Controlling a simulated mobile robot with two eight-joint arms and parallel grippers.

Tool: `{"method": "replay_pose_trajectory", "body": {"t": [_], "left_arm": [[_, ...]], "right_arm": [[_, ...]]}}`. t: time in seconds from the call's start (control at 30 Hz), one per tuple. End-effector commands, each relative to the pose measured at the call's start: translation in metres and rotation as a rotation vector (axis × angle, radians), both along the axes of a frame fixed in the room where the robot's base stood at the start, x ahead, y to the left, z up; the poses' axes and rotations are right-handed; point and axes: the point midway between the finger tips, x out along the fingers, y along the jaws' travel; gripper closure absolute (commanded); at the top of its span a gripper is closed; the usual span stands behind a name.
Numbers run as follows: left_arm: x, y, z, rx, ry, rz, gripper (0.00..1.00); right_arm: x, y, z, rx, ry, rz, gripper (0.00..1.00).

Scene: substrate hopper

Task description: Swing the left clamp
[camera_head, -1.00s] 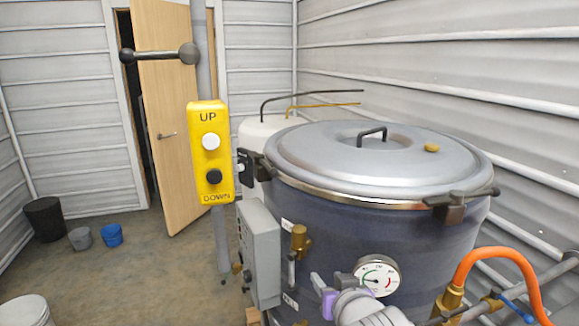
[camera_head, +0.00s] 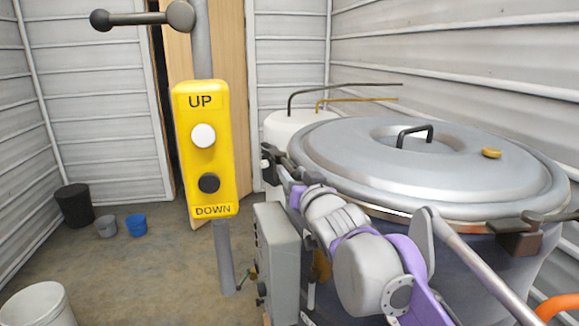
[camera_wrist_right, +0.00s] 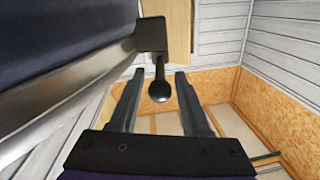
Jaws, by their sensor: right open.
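The left clamp (camera_wrist_right: 153,36) is a dark block with a short arm ending in a round black knob, on the rim of the large lidded vessel (camera_head: 345,170). In the right wrist view, the knob sits between the two dark fingers of my right gripper (camera_wrist_right: 160,76), which is open with gaps beside the knob. In the head view, my right arm reaches up and left across the vessel's front, its gripper (camera_head: 286,172) at the left rim. Dark parts of gripper and clamp overlap there and are hard to separate. My left gripper is not in view.
A yellow UP/DOWN control box (camera_head: 206,150) on a grey post stands just left of the clamp. A grey box (camera_head: 279,250) is below it. Another clamp (camera_head: 520,236) is at the rim's right. Buckets (camera_head: 75,205) stand on open floor at left.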

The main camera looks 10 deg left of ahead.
Motion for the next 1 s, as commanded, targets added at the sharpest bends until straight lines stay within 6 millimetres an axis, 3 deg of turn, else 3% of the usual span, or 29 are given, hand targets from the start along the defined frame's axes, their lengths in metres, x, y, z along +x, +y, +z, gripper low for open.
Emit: {"method": "replay_pose_trajectory", "body": {"t": [0.23, 0.6, 0.87, 1.0], "left_arm": [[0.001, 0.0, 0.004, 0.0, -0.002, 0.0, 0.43], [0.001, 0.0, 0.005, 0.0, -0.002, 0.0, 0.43], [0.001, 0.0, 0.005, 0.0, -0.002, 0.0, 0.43], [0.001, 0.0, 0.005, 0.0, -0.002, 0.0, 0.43]], "right_arm": [[0.024, 0.014, 0.0, 0.0, 0.0, 0.0, 0.53], [0.029, 0.016, -0.001, -0.001, 0.001, -0.001, 0.53], [0.029, 0.016, -0.001, -0.001, 0.001, -0.001, 0.98], [0.029, 0.015, -0.001, -0.001, 0.001, -0.001, 1.0]]}}
